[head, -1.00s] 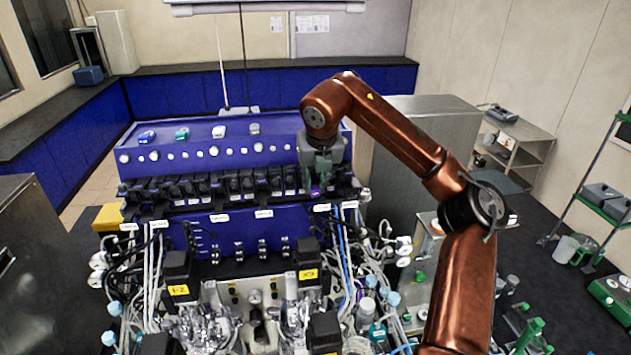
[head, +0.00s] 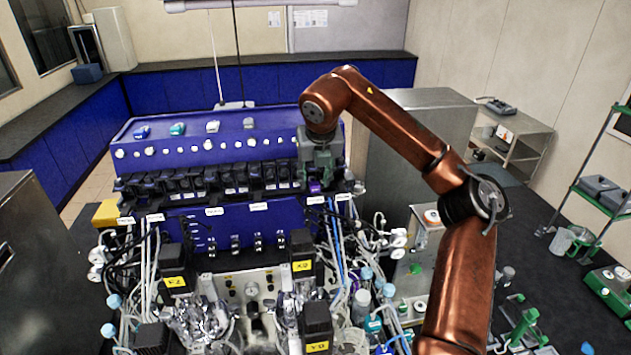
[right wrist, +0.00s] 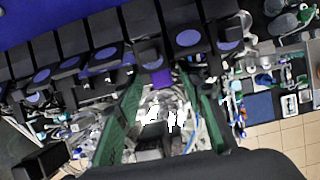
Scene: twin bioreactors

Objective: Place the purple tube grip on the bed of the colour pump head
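The purple tube grip (head: 314,187) is a small bright purple block at the right end of the pump row, just under my right gripper (head: 317,182). In the right wrist view the grip (right wrist: 161,77) lies between the tips of the two green fingers (right wrist: 161,85), with a narrow gap seen on each side. The fingers look open. The row of black pump heads (head: 215,186) runs across the front of the blue cabinet. Which one is the colour pump head, and whether the grip touches its bed, I cannot tell. My left gripper is out of view.
Black pump heads (right wrist: 105,50) stand close on both sides of the fingers. White and blue tubes (head: 338,250) hang below the pump row. Black motors with yellow labels (head: 174,270) crowd the front. The cabinet top (head: 230,125) carries a few small coloured items.

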